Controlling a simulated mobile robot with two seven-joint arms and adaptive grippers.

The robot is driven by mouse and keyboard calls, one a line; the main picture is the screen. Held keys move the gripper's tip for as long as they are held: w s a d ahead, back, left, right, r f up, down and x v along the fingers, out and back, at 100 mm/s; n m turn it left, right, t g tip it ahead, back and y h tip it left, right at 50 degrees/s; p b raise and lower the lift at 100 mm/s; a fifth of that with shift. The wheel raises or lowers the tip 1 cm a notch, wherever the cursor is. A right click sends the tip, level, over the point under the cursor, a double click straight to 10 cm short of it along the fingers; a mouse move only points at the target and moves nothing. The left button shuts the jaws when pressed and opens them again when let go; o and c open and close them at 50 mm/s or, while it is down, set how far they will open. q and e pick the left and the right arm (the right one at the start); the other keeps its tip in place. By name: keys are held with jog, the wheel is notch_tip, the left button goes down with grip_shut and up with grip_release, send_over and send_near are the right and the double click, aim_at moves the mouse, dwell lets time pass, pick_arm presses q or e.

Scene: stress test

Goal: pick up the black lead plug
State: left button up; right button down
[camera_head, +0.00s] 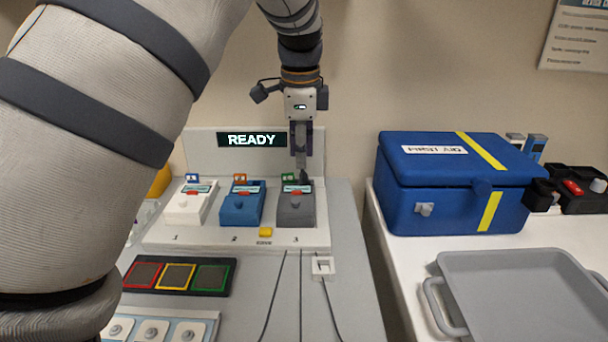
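My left gripper (302,168) points down at the back of the grey module (296,210) numbered 3. Its fingers show edge-on, so I cannot tell whether they are open or shut. A small black piece (304,177) shows right at the fingertips, at the module's back edge. It may be the black lead plug, but it is too small to be sure, and I cannot tell whether the fingers touch it. A white module (186,210) and a blue module (238,210) stand to the left on the same board. My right gripper is not in view.
A panel reading READY (195,150) stands behind the modules. Dark leads (301,300) run down the table front. A pad with red, yellow and green squares (177,290) lies front left.

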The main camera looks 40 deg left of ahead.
aim_at(305, 173)
pick_arm(q)
jog(key=f, duration=0.2)
jog(key=w+f, duration=0.1)
jog(key=f, duration=0.2)
jog(key=shift+w+a+f, duration=0.15)
jog(key=shift+f, duration=0.05)
jog(key=shift+r, duration=0.1)
grip_shut()
jog(key=shift+r, duration=0.1)
